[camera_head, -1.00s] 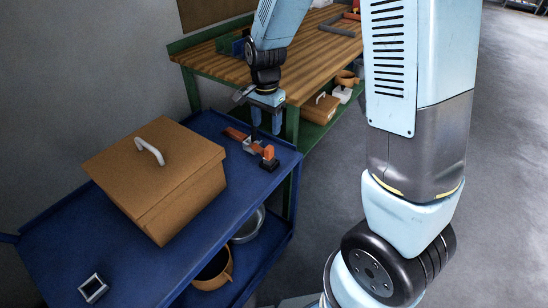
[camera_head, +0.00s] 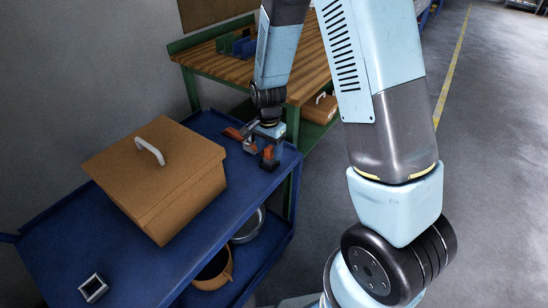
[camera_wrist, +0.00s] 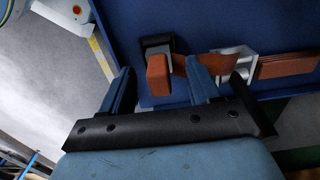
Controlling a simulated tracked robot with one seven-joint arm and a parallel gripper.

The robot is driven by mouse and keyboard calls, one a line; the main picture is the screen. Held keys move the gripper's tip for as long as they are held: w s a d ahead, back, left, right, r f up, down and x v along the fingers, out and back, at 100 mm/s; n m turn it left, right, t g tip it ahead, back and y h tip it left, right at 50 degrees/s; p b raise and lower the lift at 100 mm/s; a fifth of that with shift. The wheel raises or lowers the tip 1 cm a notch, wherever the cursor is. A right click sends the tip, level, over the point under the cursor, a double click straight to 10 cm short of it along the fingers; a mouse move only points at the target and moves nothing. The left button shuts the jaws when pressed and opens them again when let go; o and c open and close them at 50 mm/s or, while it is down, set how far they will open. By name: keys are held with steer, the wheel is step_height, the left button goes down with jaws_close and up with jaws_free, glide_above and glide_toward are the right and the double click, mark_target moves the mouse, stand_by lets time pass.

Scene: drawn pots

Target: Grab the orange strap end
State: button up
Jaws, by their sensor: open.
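The orange strap end (camera_wrist: 158,76) is a blunt orange block, sticking out past a black holder (camera_wrist: 156,42) on the blue cart top. The strap (camera_wrist: 285,66) runs right from there through a pale metal buckle (camera_wrist: 236,66). The strap also shows in the head view (camera_head: 233,133), on the cart near its far right corner. My gripper (camera_wrist: 160,68) is open, with one blue finger on each side of the strap end. I see gaps beside the strap end in the wrist view; contact cannot be told.
A brown lidded box (camera_head: 165,175) with a white handle stands on the blue cart (camera_head: 150,280), left of my gripper. A small metal square frame (camera_head: 93,288) lies at the front left. A wooden workbench (camera_head: 222,68) stands behind. Open floor lies right.

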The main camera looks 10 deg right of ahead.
steer(key=shift+f, duration=1.3)
jaws_close()
